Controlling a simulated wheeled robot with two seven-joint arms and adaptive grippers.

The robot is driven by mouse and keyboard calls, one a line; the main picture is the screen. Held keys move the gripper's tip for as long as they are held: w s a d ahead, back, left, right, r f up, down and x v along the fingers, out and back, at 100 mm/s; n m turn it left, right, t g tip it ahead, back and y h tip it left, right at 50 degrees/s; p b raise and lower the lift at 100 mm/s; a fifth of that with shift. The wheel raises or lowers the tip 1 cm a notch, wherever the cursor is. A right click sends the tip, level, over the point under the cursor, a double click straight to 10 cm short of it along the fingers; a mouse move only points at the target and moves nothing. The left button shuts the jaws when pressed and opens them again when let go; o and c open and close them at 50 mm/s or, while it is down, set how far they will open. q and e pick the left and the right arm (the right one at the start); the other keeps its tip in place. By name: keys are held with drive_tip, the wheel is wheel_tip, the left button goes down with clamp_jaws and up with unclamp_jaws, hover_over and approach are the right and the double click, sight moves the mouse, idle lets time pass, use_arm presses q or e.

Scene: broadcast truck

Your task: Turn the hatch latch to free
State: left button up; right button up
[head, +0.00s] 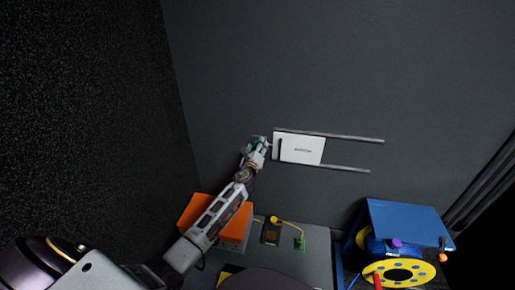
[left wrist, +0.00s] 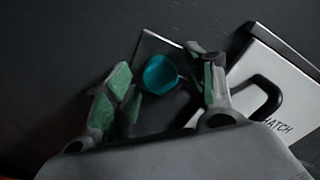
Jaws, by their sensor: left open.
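The hatch (head: 302,149) is a white sliding panel on the dark wall, set between two grey rails. In the left wrist view the hatch (left wrist: 290,92) shows part of its label and a black handle (left wrist: 262,98). Left of it is the latch, a round teal knob (left wrist: 160,74) on a dark plate. My left gripper (head: 259,144) reaches up to the wall at the hatch's left edge. In the left wrist view my left gripper (left wrist: 164,78) is open, its green-padded fingers on either side of the knob. I cannot tell whether they touch it. My right gripper is out of view.
Below are an orange box (head: 196,209), a black device (head: 271,232) with a yellow cable, and a small green item (head: 299,243). At lower right are a blue case (head: 410,220) and a yellow reel (head: 420,271). The wall around the hatch is clear.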

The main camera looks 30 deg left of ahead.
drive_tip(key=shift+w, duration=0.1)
use_arm(q)
drive_tip(key=c, duration=1)
drive_tip(key=shift+c, duration=0.2)
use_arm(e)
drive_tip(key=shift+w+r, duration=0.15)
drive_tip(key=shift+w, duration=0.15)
